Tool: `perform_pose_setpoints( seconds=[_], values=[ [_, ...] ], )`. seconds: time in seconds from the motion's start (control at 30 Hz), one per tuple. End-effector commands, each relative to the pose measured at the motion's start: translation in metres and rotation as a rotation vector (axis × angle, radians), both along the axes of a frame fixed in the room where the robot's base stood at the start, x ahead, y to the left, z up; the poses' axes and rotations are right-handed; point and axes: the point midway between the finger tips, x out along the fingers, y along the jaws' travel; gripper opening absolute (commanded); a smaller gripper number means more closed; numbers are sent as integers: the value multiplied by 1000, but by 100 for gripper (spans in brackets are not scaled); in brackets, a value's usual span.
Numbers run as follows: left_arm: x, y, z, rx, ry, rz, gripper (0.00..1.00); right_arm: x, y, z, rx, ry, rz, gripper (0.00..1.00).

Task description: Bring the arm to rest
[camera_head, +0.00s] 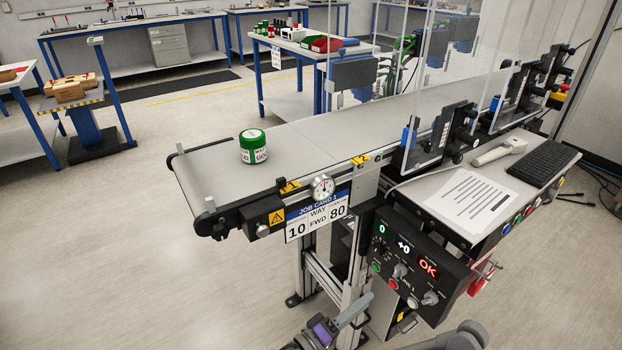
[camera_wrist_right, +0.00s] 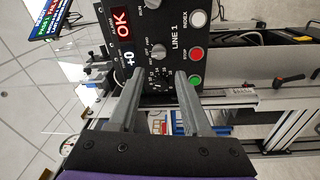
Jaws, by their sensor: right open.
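My right gripper (camera_head: 357,310) is low in the head view, in front of the conveyor stand and below the control panel (camera_head: 408,262). In the right wrist view its two grey fingers (camera_wrist_right: 160,76) stand apart with nothing between them. They point toward the control panel (camera_wrist_right: 175,20), which has knobs, a red STOP button and a green START button. Contact with the panel cannot be made out. My left gripper does not show in either view.
The floor (camera_head: 130,240) at left is clear.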

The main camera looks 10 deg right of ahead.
Motion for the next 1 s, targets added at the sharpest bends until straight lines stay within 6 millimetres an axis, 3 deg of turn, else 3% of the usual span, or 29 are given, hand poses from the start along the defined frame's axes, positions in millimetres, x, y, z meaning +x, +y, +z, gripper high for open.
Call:
perform_pose_setpoints(
  seconds=[0.13,0.27,0.4,0.5,0.7,1.0],
  values=[
    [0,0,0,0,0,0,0,-3,-13,-3,48,44,-12,49],
    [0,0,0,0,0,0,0,-15,-41,-16,204,165,-32,49],
    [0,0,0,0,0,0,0,-46,-67,-38,465,309,-44,49],
    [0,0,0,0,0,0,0,-74,-70,-54,666,376,-39,49],
    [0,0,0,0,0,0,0,-128,-50,-73,1059,403,-3,49],
    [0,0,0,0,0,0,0,-169,-6,-73,1455,288,63,49]
  ],
)
